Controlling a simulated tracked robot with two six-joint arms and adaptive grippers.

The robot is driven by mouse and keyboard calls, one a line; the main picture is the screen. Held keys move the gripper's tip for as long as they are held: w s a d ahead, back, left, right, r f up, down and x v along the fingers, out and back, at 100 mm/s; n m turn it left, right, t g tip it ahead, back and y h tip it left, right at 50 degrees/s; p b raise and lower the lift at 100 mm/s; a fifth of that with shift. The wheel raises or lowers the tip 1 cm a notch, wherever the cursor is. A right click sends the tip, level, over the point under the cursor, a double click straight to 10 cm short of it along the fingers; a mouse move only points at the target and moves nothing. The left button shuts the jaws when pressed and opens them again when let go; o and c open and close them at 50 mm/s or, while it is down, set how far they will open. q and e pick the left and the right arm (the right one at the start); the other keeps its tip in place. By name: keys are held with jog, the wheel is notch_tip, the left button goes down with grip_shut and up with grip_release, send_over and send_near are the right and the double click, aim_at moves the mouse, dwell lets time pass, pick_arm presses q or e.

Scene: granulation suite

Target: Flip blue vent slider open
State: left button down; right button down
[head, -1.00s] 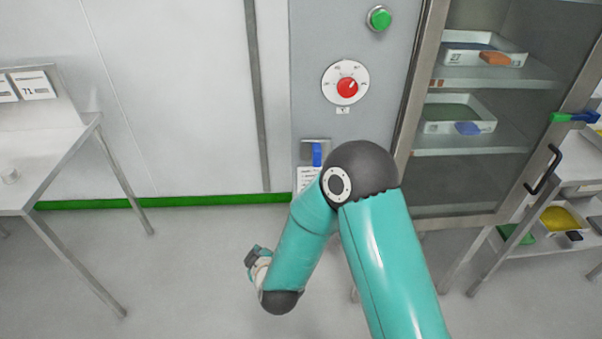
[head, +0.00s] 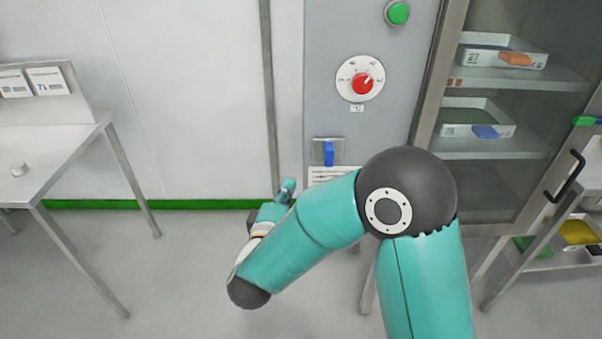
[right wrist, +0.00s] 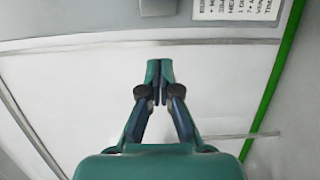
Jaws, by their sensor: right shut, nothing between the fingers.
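The blue vent slider (head: 328,153) sits on a small metal plate (head: 339,146) on the grey cabinet panel, above a printed label. Its blue tab points down. My right gripper (head: 288,186) is lower and to the left of the slider, clear of it in the head view. In the right wrist view its fingers (right wrist: 158,72) are together and empty. The blue slider cannot be made out in that view. My left gripper is in neither view.
The red knob on a white dial (head: 362,84) and a green button (head: 397,13) are above the slider. A glass-doored cabinet with trays (head: 477,126) is at right. A metal table (head: 75,150) stands at left. Floor between is free.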

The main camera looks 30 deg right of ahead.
aim_at(319, 151)
jog(key=x, duration=1)
jog(key=shift+s+d+f+p, duration=0.1)
jog(key=shift+d+p, duration=0.05)
jog(key=shift+p, duration=0.2)
jog(key=shift+s+d, duration=0.8)
jog(key=shift+d, duration=0.15)
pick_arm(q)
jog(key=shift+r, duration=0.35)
pick_arm(e)
jog(key=shift+s+d, duration=0.3)
jog(key=shift+d, duration=0.15)
